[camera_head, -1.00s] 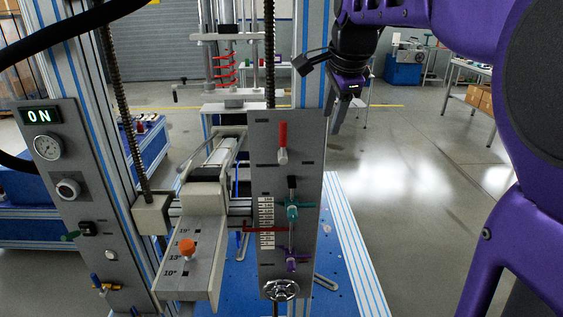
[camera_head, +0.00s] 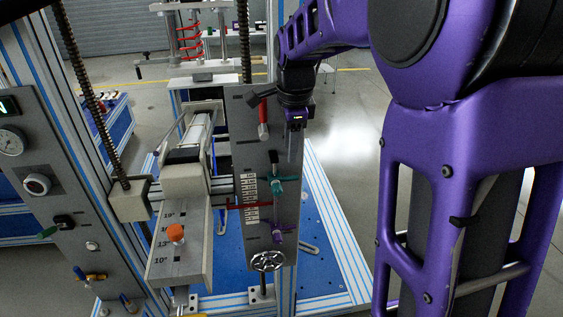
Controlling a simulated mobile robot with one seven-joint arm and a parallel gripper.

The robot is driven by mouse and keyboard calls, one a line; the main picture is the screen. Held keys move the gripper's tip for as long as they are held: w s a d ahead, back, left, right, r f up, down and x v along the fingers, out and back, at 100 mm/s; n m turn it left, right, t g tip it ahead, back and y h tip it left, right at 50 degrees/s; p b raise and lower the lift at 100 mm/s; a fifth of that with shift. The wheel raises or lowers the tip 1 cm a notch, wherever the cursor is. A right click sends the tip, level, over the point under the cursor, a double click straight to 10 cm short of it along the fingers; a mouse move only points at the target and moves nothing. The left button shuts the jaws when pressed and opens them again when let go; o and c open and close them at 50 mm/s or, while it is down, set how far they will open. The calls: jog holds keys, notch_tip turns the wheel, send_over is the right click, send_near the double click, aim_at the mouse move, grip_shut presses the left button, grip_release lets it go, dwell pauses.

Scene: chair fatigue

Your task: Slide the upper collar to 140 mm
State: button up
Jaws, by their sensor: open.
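The upper collar, a teal clamp with a small handle (camera_head: 277,184), sits on a thin vertical rod on the grey panel. A purple lower collar (camera_head: 277,231) sits below it on the same rod. A white scale strip (camera_head: 251,200) runs just left of the rod; its numbers are too small to read. My gripper (camera_head: 293,148) is open and empty, pointing down in front of the panel's right side. It appears above and slightly right of the teal collar, apart from it in the picture; the depth between them is unclear.
A red-handled lever (camera_head: 263,118) is close left of my gripper. A red pointer (camera_head: 240,206) crosses the scale. A handwheel (camera_head: 267,262) is at the panel's foot. An orange knob (camera_head: 175,233) stands on an angled block at left. Open floor lies right of the blue base.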

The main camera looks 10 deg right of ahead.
aim_at(288, 177)
jog(key=f, duration=0.3)
jog(key=w+f, duration=0.1)
jog(key=f, duration=0.5)
jog(key=shift+w, duration=0.4)
jog(key=shift+r, duration=0.1)
grip_shut()
jog(key=shift+b, duration=0.3)
dwell(0.4)
